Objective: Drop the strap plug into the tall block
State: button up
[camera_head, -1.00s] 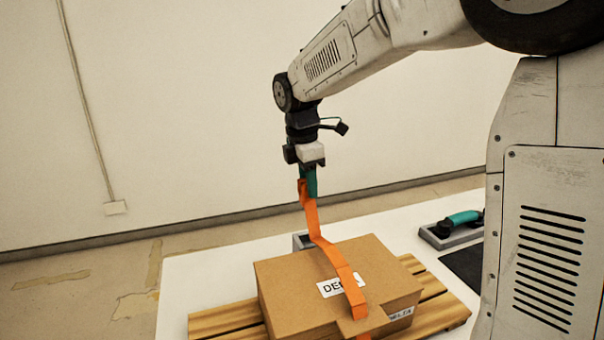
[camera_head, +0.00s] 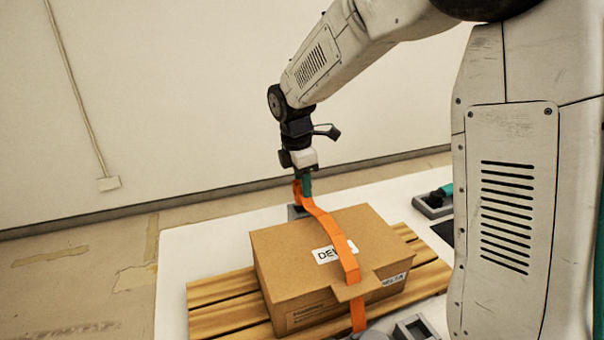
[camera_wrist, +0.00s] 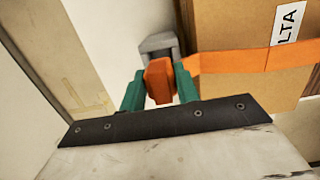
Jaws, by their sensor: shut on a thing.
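My gripper (camera_head: 304,188) points down behind the cardboard box, its green fingers shut on the orange strap plug (camera_wrist: 160,80). The orange strap (camera_head: 322,222) runs from the plug over the box top and down its front. A grey block (camera_head: 294,212) shows just below the plug, mostly hidden behind the box; I take it to be the tall block. In the wrist view this grey block (camera_wrist: 158,42) has a recess and lies just beyond the plug. I cannot tell whether the plug touches or enters it.
The cardboard box (camera_head: 285,249) with a DELTA label sits on a wooden pallet (camera_head: 215,291) on a white table (camera_head: 185,250). A grey fixture (camera_head: 434,211) with a green part stands at right. Another grey fixture (camera_head: 403,330) is at the front. The table's left part is clear.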

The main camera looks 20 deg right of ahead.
aim_at(298, 182)
jog(key=shift+d+f, duration=0.1)
jog(key=shift+f, duration=1.55)
jog(key=shift+f, duration=0.55)
jog(key=o, duration=0.7)
jog(key=shift+a+r, duration=0.25)
jog(key=shift+r, duration=1.55)
jog(key=shift+a+r, duration=0.2)
jog(key=shift+r, duration=1.6)
jog(key=shift+a+r, duration=0.25)
jog(key=shift+r, duration=1.55)
